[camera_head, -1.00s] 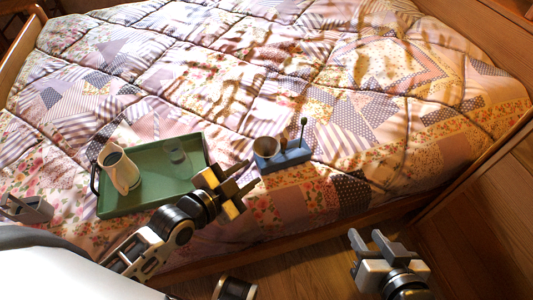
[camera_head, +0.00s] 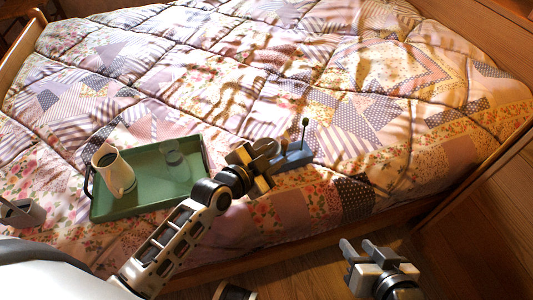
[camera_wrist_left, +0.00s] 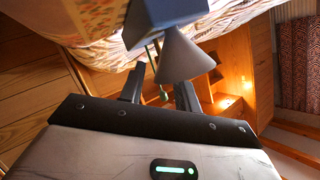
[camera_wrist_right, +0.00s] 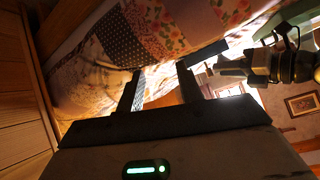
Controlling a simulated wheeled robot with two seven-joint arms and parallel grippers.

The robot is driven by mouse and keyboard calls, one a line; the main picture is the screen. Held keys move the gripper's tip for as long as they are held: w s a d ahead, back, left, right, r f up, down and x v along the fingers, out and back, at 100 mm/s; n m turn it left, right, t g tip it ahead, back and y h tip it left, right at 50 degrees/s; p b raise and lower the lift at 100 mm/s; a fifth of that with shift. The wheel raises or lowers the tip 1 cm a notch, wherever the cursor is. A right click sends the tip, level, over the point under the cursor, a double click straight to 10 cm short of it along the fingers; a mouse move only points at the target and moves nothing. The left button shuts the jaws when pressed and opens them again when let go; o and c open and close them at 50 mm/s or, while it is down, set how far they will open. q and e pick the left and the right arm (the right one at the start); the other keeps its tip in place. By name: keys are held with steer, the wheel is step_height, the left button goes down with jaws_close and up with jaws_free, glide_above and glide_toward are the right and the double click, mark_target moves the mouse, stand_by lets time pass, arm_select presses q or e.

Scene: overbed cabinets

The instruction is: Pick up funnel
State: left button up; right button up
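The funnel (camera_head: 266,147) is at the left end of a blue block-like stand (camera_head: 293,159) on the bed, partly hidden by my left gripper. In the left wrist view it is a grey cone (camera_wrist_left: 183,58), close to the fingertips and overlapping the right-hand finger; contact cannot be judged. My left gripper (camera_head: 262,168) is at the stand's left front, with its fingers apart in the left wrist view (camera_wrist_left: 157,88). My right gripper (camera_head: 358,246) is open and empty, low in front of the bed; its spread fingers also show in the right wrist view (camera_wrist_right: 162,82).
A green tray (camera_head: 140,204) left of the left gripper holds a white pitcher (camera_head: 118,175) and a clear glass (camera_head: 177,166). A thin stick with a dark ball (camera_head: 305,122) rises from the stand. A grey container (camera_head: 20,212) is at the far left. The quilt behind is clear.

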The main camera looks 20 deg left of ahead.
arm_select(q)
jaws_close()
